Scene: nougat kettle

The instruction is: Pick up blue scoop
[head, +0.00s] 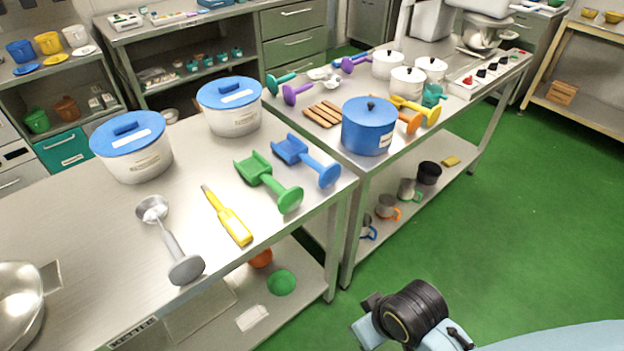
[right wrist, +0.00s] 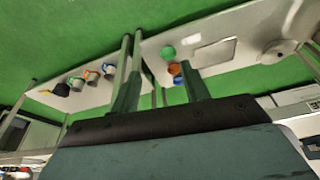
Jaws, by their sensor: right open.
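The blue scoop (head: 307,160) lies on the steel table near its right end, in the head view. Its open pan points to the back left and its round knob end to the front right. My right gripper (right wrist: 160,85) shows in the right wrist view, with its two dark fingers apart and nothing between them. It is away from the scoop, which I cannot make out in that view. My right arm shows at the bottom of the head view, over the green floor. My left gripper is not in view.
A green scoop (head: 268,182) lies close left of the blue one. Further left are a yellow-handled tool (head: 229,216) and a metal scoop (head: 170,240). Two blue-lidded tubs (head: 134,148) (head: 230,108) stand behind. A blue pot (head: 368,126) stands on the neighbouring table.

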